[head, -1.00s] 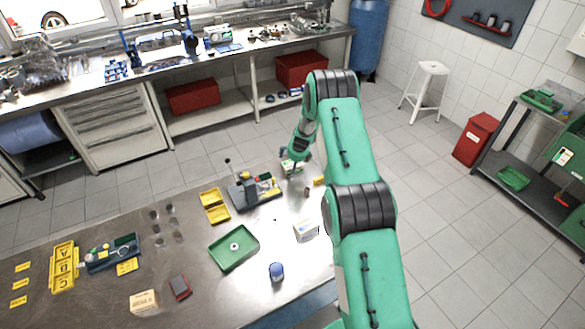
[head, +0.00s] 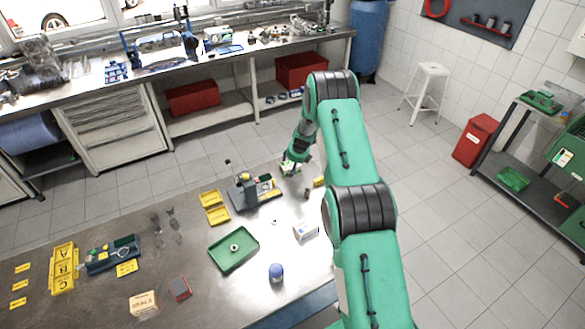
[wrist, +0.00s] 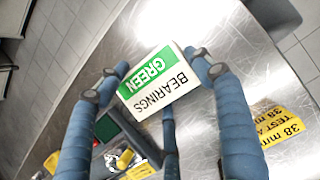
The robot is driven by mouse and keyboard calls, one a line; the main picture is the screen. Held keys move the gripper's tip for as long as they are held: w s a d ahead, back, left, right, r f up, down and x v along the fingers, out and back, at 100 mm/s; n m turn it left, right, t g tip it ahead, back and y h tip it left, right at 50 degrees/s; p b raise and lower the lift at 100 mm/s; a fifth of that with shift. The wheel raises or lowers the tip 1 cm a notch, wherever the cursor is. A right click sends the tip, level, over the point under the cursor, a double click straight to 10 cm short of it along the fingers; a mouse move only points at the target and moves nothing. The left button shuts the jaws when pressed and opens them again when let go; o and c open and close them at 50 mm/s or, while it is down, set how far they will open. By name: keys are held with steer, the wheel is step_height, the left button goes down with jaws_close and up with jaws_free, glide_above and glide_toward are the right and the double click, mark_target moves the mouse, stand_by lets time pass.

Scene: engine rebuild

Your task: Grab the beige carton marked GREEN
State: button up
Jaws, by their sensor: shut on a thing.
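The carton shows in the wrist view (wrist: 158,82) as a pale box with a green band reading GREEN and black lettering reading BEARINGS. My gripper (wrist: 158,76) is shut on it, with blue padded fingers on opposite sides of the box. In the head view my gripper (head: 292,165) is at the far right part of the steel table, and the carton (head: 289,170) shows only in small part below it. I cannot tell whether the carton touches the table.
A green tray (head: 234,249), a white box (head: 306,231), a blue-topped container (head: 277,272) and another beige carton (head: 144,303) are nearer. A yellow label (wrist: 278,126) lies beside the carton.

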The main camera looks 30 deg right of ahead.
mark_target(292, 164)
steer(key=shift+r+b, duration=0.45)
steer(key=shift+r, duration=4.55)
steer(key=shift+c, duration=0.2)
steer(key=shift+s+r, duration=0.1)
